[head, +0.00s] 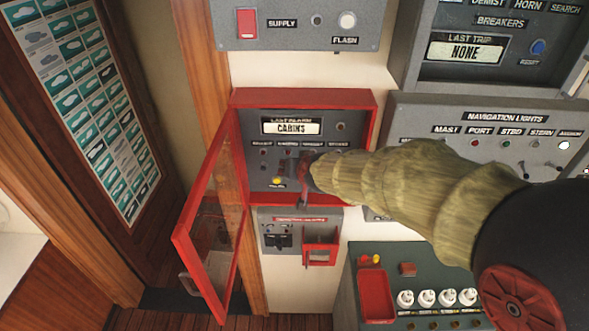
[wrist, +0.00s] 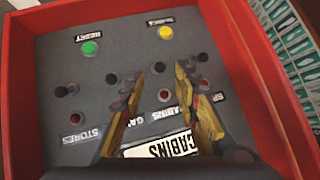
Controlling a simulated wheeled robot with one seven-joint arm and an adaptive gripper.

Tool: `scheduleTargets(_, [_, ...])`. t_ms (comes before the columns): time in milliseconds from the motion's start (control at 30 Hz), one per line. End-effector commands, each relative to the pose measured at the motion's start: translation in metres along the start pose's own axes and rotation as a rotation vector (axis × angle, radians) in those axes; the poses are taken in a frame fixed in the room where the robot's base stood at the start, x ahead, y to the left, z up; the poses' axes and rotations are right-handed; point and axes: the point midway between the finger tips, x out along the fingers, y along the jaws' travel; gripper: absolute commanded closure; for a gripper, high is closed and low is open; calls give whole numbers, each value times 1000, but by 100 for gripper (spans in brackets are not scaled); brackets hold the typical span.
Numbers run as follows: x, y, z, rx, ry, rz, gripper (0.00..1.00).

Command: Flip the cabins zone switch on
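The alarm panel (head: 262,160) is a grey board in a red box, and its display (head: 291,126) reads CABINS. In the wrist view the panel appears upside down, with the CABINS label (wrist: 183,115) by a dark red lamp (wrist: 163,96). The cabins switch (wrist: 158,68) is a small dark toggle in line with that lamp. Its position is hard to tell. My gripper (wrist: 169,74) is open around this column, its left fingertip close to the toggle; contact is unclear. In the head view my gripper (head: 305,178) covers the middle of the panel.
The red-framed glass door (head: 185,243) hangs open to the left. Neighbouring toggles (wrist: 112,78) stand close beside the fingers. The green reset button (wrist: 90,47) and yellow silence button (wrist: 165,33) lie beyond. The box's red wall (wrist: 262,75) bounds the panel.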

Motion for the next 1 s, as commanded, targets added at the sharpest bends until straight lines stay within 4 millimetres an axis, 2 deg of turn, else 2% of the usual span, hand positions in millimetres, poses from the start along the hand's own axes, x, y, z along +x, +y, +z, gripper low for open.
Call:
scheduleTargets(500, [-26,0,0,0,0,-1,69])
scheduleTargets(1000, [-29,0,1,0,0,0,69])
